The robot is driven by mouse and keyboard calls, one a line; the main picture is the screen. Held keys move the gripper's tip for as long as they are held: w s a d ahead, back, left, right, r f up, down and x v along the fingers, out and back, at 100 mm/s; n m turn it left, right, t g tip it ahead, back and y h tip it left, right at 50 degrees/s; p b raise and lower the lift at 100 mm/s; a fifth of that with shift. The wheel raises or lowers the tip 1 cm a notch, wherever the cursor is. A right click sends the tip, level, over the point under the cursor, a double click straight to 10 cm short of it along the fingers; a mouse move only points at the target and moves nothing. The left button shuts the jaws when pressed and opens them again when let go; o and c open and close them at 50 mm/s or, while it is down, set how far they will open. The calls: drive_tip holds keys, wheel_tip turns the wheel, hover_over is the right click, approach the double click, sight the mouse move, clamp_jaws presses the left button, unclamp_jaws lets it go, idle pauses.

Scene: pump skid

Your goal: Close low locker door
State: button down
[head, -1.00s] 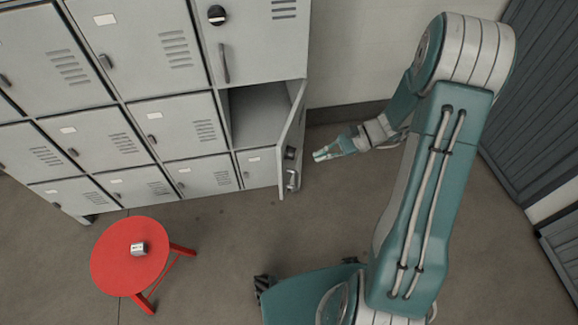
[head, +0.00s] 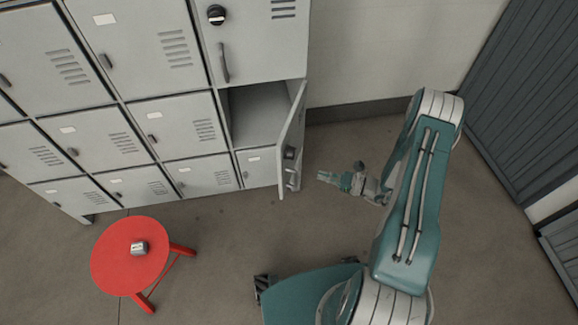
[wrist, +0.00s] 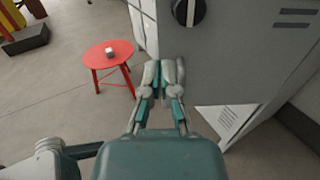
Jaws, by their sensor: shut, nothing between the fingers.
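The low locker door (head: 291,140) stands open at the right end of the locker bank in the head view, swung out from its compartment (head: 258,112). A dark dial (head: 289,153) and a handle (head: 292,180) are on its outer face. My gripper (head: 322,176) is to the right of the door's free edge, apart from it, pointing left. It is shut and empty. In the wrist view my gripper (wrist: 164,72) is in front of a grey panel (wrist: 225,60) with a black dial, which looks like the door's outer face.
Other locker doors (head: 180,125) are shut. Bare floor lies between door and table. A dark slatted panel (head: 530,100) is at right.

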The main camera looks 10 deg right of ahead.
sight(282, 165)
drive_tip(key=x, duration=1.1)
drive_tip(key=shift+a, duration=0.1)
drive_tip(key=shift+r, duration=0.1)
